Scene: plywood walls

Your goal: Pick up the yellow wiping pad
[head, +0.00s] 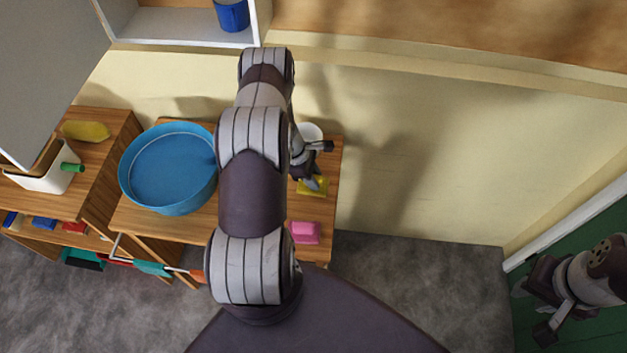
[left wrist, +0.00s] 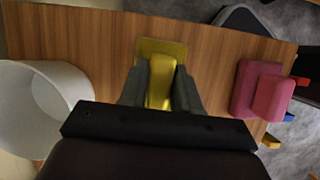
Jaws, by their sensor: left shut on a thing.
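The yellow wiping pad (head: 312,187) lies on the wooden table top at its right end, with a raised block-shaped grip on a flat base. In the left wrist view the pad (left wrist: 161,80) sits between the two fingers of my left gripper (left wrist: 160,90). The fingers are shut on its raised grip. The pad's flat base appears at table level; I cannot tell if it is lifted. In the head view my left gripper (head: 313,178) reaches down onto the pad, and my arm hides part of the table. My right gripper (head: 548,325) is at the lower right, away from the table.
A pink pad (head: 303,232) lies nearer on the same table (head: 333,160). A white round container (head: 311,131) stands behind the yellow pad, close to my gripper. A large blue basin (head: 170,170) is to the left. A yellow object (head: 86,131) lies on the left cabinet.

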